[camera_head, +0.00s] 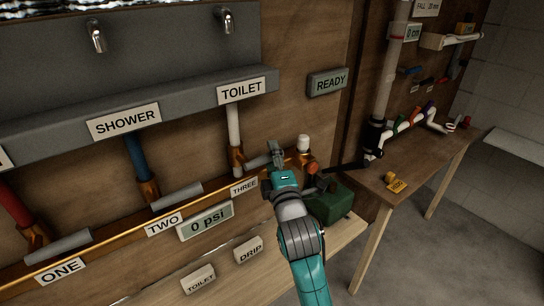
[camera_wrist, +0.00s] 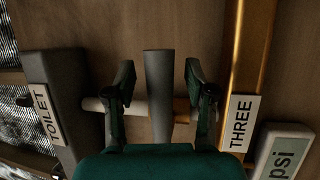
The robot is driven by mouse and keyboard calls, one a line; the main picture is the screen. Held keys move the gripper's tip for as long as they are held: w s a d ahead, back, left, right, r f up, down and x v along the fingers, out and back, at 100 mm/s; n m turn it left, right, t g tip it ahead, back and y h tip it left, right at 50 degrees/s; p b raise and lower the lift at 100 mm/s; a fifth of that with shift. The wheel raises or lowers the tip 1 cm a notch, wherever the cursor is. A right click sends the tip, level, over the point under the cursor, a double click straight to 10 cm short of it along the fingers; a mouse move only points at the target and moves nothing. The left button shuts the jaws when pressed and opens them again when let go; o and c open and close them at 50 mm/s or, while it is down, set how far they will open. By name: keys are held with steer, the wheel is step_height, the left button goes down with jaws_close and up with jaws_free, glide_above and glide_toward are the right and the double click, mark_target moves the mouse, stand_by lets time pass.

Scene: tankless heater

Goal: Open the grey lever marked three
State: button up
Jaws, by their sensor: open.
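The grey lever of valve three (camera_head: 259,161) lies crosswise to its white pipe (camera_head: 234,125), roughly along the brass manifold, above the label THREE (camera_head: 243,187). My gripper (camera_head: 277,152) is at the lever's right end in the head view and hides part of it. In the wrist view the lever (camera_wrist: 159,88) stands between the two fingers of my open gripper (camera_wrist: 160,78), with a gap on each side. The white pipe and brass fitting pass behind it. The label THREE (camera_wrist: 241,122) is to the right, the TOILET label (camera_wrist: 46,114) to the left.
Grey levers at TWO (camera_head: 177,195) and ONE (camera_head: 58,247) lie crosswise too. The gauge (camera_head: 205,221) reads 0 psi, and a sign (camera_head: 328,82) reads READY. A green box (camera_head: 333,203) stands close right of my wrist. A wooden table (camera_head: 415,182) is farther right.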

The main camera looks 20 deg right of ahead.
steer(key=shift+w, duration=0.2)
jaws_close()
